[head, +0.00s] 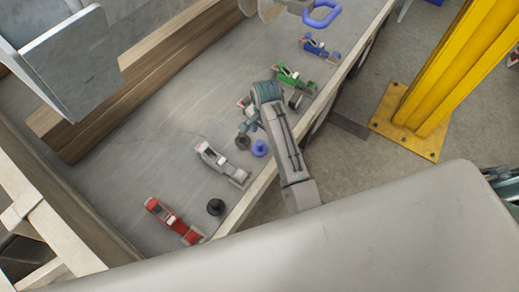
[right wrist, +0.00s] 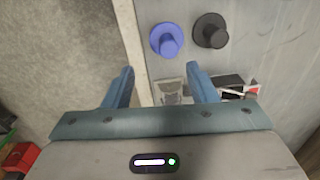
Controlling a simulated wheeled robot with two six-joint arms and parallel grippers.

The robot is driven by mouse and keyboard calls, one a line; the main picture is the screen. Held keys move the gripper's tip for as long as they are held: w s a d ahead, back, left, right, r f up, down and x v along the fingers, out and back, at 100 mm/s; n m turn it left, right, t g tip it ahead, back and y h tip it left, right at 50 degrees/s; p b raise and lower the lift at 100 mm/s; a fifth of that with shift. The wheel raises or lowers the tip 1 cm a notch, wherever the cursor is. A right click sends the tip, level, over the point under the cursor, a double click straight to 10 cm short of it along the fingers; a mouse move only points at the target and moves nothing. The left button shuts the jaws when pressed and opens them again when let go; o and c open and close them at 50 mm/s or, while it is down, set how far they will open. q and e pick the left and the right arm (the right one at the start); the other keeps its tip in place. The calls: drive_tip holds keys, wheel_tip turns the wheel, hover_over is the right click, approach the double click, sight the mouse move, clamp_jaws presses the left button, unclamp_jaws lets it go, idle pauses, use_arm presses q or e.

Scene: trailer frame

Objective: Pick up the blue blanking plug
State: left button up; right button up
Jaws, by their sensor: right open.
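The blue blanking plug (head: 260,148) stands on the grey trailer bed near its edge in the head view. It also shows in the right wrist view (right wrist: 167,40), ahead of the fingers and left of a black plug (right wrist: 210,32). My right gripper (right wrist: 160,84) is open and empty, with its two blue fingers apart. The blue plug lies beyond the fingertips, not between them. In the head view the right gripper (head: 250,122) hangs over the bed close to the blue plug. My left gripper does not show.
Red (head: 174,221), white (head: 221,161), green (head: 294,78) and blue (head: 318,47) clamp-like fixtures sit along the bed. Another black plug (head: 215,207) stands near the red one. A yellow post (head: 435,70) rises from the floor at right. A wooden rail borders the bed.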

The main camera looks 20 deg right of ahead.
sight(260, 143)
drive_tip(key=shift+w+a+r+m, duration=0.3)
drive_tip(key=shift+w+a+m, duration=0.1)
drive_tip(key=shift+w+a, duration=0.35)
wheel_tip(260, 143, down, 5)
drive_tip(key=shift+w+d+f+p, duration=0.1)
drive_tip(key=shift+w+d+p, duration=0.05)
drive_tip(key=shift+p, duration=0.5)
drive_tip(key=f, duration=0.1)
drive_tip(key=f+p, duration=0.1)
drive_tip(key=f, duration=0.1)
drive_tip(key=f+p, duration=0.1)
drive_tip(key=shift+d+f, duration=0.25)
drive_tip(key=shift+d, duration=0.05)
drive_tip(key=shift+f, duration=0.35)
drive_tip(key=shift+c, duration=0.2)
clamp_jaws()
